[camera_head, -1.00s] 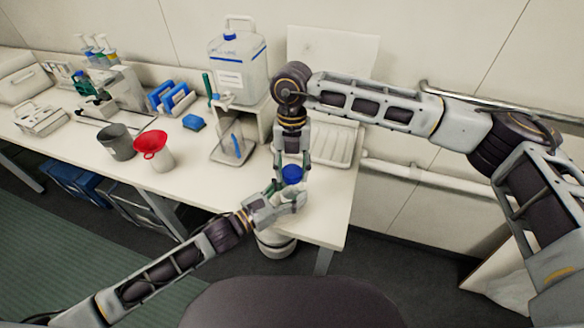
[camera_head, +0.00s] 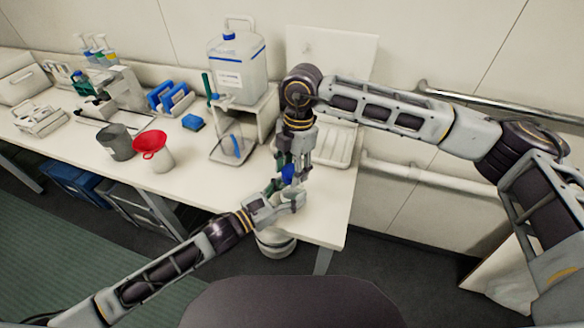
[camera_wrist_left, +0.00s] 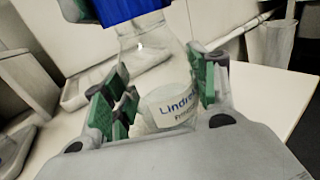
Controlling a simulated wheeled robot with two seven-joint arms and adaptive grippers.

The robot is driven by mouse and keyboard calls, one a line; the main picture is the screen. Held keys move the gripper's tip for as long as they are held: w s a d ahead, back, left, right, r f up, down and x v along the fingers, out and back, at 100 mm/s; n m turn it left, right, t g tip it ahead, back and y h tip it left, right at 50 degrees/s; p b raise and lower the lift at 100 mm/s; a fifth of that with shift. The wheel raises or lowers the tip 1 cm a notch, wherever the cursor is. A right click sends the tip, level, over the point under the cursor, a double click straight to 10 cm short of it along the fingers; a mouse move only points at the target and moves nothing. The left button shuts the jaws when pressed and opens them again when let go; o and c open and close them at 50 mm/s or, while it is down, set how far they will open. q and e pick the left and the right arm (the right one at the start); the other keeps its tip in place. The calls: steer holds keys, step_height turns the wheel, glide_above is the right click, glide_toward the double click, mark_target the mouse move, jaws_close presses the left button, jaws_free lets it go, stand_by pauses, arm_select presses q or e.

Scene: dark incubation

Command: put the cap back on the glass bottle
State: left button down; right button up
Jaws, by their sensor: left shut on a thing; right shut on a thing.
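The glass bottle (camera_wrist_left: 172,103), clear with a white label, stands between the green finger pads of my left gripper (camera_wrist_left: 158,95) in the left wrist view. In the head view my left gripper (camera_head: 286,196) is shut on it above the table's front right part and mostly hides it. The blue cap (camera_head: 288,173) is at the top of the bottle, in the jaws of my right gripper (camera_head: 291,168), which comes from above. The cap (camera_wrist_left: 120,8) also shows at the top of the left wrist view, over the bottle's neck. I cannot tell whether it is seated.
The white table (camera_head: 200,172) has a red funnel (camera_head: 150,143) in a beaker and a grey cup (camera_head: 116,142) to the left. A large jug (camera_head: 238,70) stands on a shelf behind. A ribbed white tray (camera_head: 333,145) lies close behind my right gripper.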

steer(key=m, duration=0.4)
steer(key=shift+m+t, duration=0.3)
steer(key=m, duration=0.4)
steer(key=o, duration=0.8)
steer(key=shift+c, duration=0.2)
steer(key=shift+r, duration=0.1)
steer(key=shift+r, duration=2.15)
